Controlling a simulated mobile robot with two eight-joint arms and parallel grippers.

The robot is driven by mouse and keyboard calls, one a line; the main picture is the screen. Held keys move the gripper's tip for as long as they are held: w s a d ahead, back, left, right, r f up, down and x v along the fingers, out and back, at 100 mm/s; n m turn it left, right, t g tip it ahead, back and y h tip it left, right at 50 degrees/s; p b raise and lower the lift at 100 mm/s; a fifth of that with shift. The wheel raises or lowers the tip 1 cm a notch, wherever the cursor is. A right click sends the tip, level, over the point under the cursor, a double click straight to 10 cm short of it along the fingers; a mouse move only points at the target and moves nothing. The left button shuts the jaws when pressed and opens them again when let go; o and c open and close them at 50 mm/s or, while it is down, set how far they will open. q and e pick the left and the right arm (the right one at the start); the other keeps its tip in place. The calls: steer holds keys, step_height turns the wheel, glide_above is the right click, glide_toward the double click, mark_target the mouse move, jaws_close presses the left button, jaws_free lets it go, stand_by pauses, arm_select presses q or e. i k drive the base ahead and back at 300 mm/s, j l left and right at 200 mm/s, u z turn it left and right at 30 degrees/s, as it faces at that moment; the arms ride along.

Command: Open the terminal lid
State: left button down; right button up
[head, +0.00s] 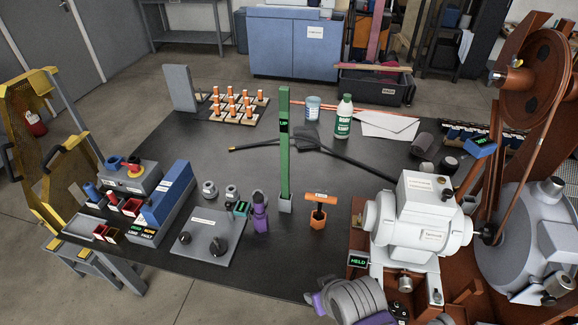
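A white motor (415,235) stands at the right of the dark table. On top of it sits a white box (432,195) with a small label on its upper face; this looks like the terminal box. Its top face, the lid (428,182), looks closed. The print on the label is too small to read. No gripper of mine can be made out in the head view, and nothing is seen touching the box.
A large grey wheel housing (530,235) and brown belt guard (540,90) crowd the motor's right. A green "UP" post (284,150) and orange holder (317,218) stand left. The table (330,265) is bare before the holder.

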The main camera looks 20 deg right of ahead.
mark_target(421, 193)
steer(key=l+z, duration=0.15)
steer(key=z, duration=0.25)
steer(key=l+z, duration=0.15)
steer(key=z, duration=0.25)
steer(key=i+l+z, duration=0.1)
steer(key=z, duration=0.3)
steer(key=l+z, duration=0.1)
steer(key=z, duration=0.3)
steer(key=i+j, duration=0.05)
